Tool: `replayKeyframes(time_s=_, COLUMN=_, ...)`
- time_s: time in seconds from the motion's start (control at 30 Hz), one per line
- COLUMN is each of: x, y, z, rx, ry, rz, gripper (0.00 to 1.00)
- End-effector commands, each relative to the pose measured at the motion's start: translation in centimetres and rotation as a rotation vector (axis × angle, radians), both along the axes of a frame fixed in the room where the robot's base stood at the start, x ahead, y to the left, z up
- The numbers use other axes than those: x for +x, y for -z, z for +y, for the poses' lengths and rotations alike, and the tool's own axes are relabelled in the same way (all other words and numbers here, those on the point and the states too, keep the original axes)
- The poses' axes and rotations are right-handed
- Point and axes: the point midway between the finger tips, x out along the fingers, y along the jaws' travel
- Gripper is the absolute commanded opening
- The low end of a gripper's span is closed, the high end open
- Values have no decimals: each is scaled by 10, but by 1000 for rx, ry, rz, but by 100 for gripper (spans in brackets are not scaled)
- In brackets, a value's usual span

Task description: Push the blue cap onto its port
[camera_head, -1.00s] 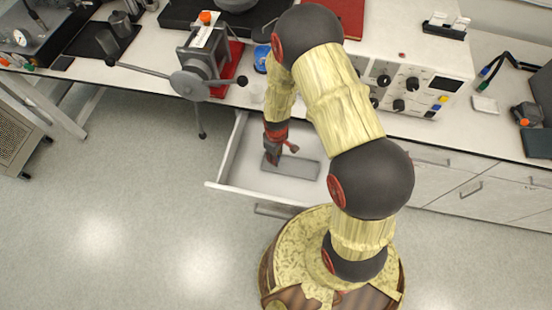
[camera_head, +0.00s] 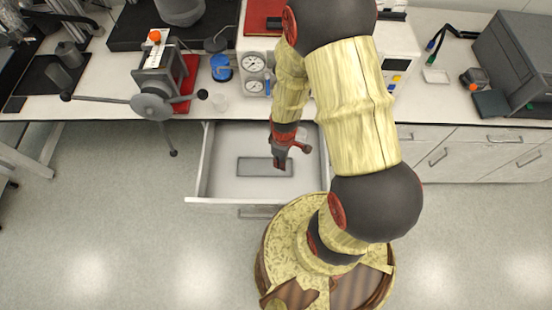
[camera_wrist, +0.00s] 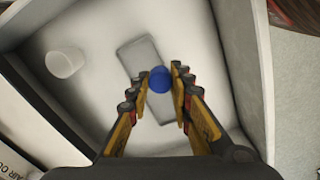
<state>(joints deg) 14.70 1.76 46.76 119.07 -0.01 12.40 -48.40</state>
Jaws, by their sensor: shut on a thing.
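A small blue cap (camera_wrist: 159,79) sits between the fingertips of my gripper (camera_wrist: 161,82) in the wrist view. The gripper is shut on it. In the head view my gripper (camera_head: 281,162) points down over the open white drawer (camera_head: 216,160), near the right end of a flat grey plate (camera_head: 250,166) lying inside. The plate (camera_wrist: 137,52) also shows beyond the cap in the wrist view. In the head view the cap is too small or hidden to make out. I cannot tell which fitting is the cap's port.
A white cylinder (camera_wrist: 65,62) stands in the drawer. The floor at left is clear.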

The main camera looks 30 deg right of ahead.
Motion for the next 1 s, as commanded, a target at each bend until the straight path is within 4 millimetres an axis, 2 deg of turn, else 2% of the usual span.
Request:
replayKeyframes(time_s=0.43, x=-1, y=-1, z=-1, rx=0, ry=0, rz=0, gripper=7)
replayKeyframes(time_s=0.57, x=11, y=0, z=1, rx=0, ry=26, rz=-1, gripper=7)
replayKeyframes(time_s=0.67, x=35, y=-1, z=6, rx=0, ry=86, rz=-5, gripper=7)
replayKeyframes(time_s=0.77, x=70, y=-5, z=17, rx=-1, ry=179, rz=-6, gripper=7)
replayKeyframes(time_s=0.9, x=119, y=-15, z=38, rx=1, ry=326, rz=-4, gripper=7)
replayKeyframes(time_s=1.0, x=148, y=-24, z=54, rx=1, ry=422, rz=-3, gripper=7)
